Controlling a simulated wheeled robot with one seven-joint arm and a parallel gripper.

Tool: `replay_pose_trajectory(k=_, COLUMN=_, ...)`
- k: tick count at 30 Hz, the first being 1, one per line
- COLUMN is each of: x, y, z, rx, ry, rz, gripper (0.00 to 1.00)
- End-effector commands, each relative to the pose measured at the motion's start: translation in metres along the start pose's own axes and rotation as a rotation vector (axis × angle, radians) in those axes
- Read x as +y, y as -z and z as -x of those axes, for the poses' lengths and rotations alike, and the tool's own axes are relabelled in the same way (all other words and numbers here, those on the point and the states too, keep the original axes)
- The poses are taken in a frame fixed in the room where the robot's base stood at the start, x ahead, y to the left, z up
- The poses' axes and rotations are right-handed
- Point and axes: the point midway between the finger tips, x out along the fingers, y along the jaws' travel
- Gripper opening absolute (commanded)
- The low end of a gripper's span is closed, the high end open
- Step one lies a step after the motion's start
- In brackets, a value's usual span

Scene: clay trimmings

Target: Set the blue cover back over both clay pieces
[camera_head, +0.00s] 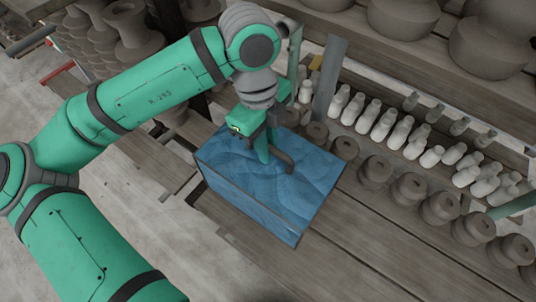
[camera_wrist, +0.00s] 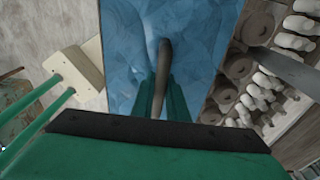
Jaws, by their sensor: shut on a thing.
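The blue cover (camera_head: 250,185) is a box shape with a wrinkled blue top and a dark curved handle (camera_head: 284,160). It is at the front end of the wooden bench, and its near side reaches the bench edge. My gripper (camera_head: 270,150) is above the cover's top, shut on the handle. In the wrist view the blue top (camera_wrist: 125,50) fills the middle, with the handle (camera_wrist: 163,55) between my green fingers (camera_wrist: 161,95). I see neither clay piece that the task names; the cover may hide them. I cannot tell whether the cover rests on the bench or hangs above it.
Dark round clay pots (camera_head: 408,188) stand in a row close to the cover's right side. Rows of pale small bottles (camera_head: 387,122) stand behind them. Large vases (camera_head: 130,30) stand at the back left. Bare bench planks (camera_head: 370,250) are clear at the front right.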

Motion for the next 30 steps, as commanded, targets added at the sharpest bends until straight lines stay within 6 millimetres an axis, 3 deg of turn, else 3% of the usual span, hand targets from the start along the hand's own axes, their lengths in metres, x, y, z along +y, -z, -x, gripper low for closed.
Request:
replay_pose_trajectory(k=9, x=0.000, y=-0.004, z=-0.038, rx=0.000, ry=-0.001, rz=0.000, gripper=0.00)
replay_pose_trajectory(k=22, x=-0.001, y=-0.004, z=-0.044, rx=0.002, ry=-0.001, rz=-0.003, gripper=0.00)
replay_pose_trajectory(k=23, x=-0.001, y=-0.004, z=-0.044, rx=0.001, ry=-0.001, rz=-0.003, gripper=0.16)
replay_pose_trajectory(k=25, x=-0.001, y=-0.004, z=-0.044, rx=0.001, ry=-0.001, rz=-0.003, gripper=0.32)
replay_pose_trajectory(k=30, x=-0.001, y=-0.004, z=-0.044, rx=0.001, ry=-0.001, rz=-0.003, gripper=0.32)
